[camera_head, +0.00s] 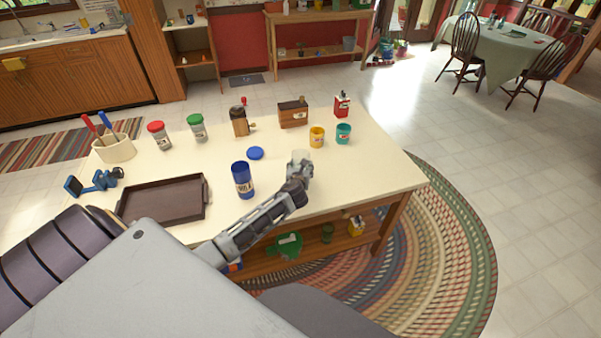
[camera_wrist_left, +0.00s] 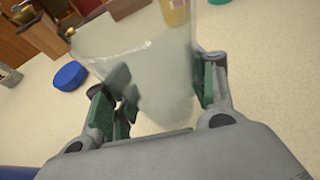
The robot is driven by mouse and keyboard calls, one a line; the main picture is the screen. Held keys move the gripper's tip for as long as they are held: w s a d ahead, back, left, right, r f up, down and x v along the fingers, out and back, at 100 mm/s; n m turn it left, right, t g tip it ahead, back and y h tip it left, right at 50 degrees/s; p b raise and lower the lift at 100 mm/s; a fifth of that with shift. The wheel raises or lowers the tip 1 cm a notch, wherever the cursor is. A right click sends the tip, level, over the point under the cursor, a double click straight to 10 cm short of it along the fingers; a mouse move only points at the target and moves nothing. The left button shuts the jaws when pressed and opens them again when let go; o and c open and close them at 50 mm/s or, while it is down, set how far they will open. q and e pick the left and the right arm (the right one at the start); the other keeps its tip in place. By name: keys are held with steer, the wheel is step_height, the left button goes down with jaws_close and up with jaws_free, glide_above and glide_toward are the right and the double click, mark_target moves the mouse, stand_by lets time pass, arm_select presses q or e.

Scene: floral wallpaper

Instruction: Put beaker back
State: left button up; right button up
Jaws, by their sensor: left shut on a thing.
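A clear glass beaker (camera_wrist_left: 150,60) is between the green-padded fingers of my left gripper (camera_wrist_left: 155,98) in the left wrist view, and the gripper is shut on it. In the head view my left gripper (camera_head: 300,170) is over the right part of the white table (camera_head: 375,180), and the beaker (camera_head: 301,156) shows faintly at its fingertips. I cannot tell whether the beaker touches the table top. My right gripper is in neither view.
A blue jar (camera_head: 243,180) stands just left of the gripper, with a blue lid (camera_head: 255,153) behind it. A brown tray (camera_head: 207,190) lies left. The table's right end is clear.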

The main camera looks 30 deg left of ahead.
arm_select(q)
steer(key=shift+f, duration=0.85)
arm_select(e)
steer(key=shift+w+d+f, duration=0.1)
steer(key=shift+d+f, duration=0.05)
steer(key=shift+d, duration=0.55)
arm_select(q)
steer(key=shift+f, duration=0.1)
steer(key=o, duration=0.8)
steer(key=shift+f, duration=0.1)
steer(key=shift+c, duration=0.2)
steer(key=o, duration=0.4)
steer(key=shift+o, duration=0.2)
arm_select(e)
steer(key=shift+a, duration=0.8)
arm_select(q)
steer(key=shift+r, duration=0.2)
